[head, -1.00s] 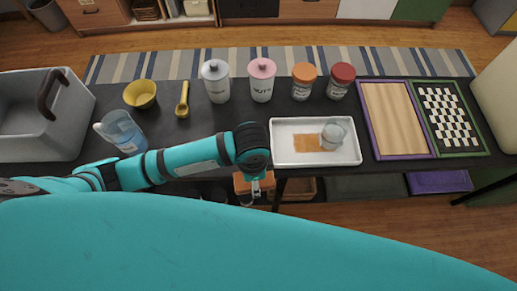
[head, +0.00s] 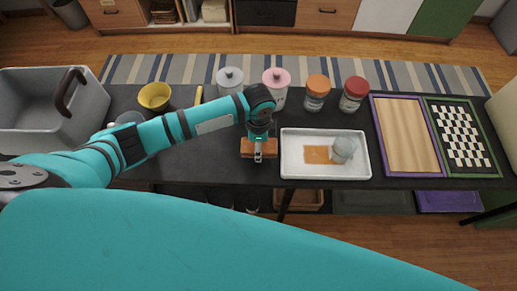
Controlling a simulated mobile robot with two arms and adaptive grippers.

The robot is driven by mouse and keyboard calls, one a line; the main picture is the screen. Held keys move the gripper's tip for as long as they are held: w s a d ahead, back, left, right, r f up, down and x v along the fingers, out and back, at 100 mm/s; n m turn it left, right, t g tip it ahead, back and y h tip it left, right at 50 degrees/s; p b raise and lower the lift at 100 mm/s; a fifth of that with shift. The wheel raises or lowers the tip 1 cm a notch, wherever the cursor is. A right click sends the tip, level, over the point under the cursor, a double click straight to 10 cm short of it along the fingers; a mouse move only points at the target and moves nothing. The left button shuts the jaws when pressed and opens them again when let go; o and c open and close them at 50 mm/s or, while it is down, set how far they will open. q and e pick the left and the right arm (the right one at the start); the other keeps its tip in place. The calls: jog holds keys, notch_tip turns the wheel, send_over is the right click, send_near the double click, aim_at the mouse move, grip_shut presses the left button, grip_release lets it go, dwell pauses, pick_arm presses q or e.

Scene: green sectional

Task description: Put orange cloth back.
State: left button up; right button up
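My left gripper (head: 259,155) is shut on the orange cloth (head: 246,147), which looks like a small folded block. It holds the cloth over the front part of the black table, just left of the white tray (head: 287,168). The cloth and the tray look apart, and I cannot tell how high the cloth is above the table. A flat orange-brown patch (head: 317,154) lies in the tray, with a clear glass (head: 344,149) beside it. My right gripper is out of view.
A grey bin (head: 28,135) stands at the far left, near a yellow bowl (head: 154,96). Jars, including an orange-lidded jar (head: 317,92) and a red-lidded jar (head: 353,94), line the back. A wooden board (head: 409,135) and a checkered board (head: 462,137) lie at right.

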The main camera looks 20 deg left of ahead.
pick_arm(q)
notch_tip(320, 180, down, 2)
jog(key=shift+f, duration=0.65)
jog(key=shift+f, duration=0.1)
jog(key=o, duration=1.1)
jog(key=shift+o, duration=0.2)
jog(key=shift+r+p, duration=0.2)
jog(key=shift+p, duration=0.1)
notch_tip(320, 180, up, 12)
jog(key=shift+f+b, duration=0.1)
jog(key=shift+b, duration=0.5)
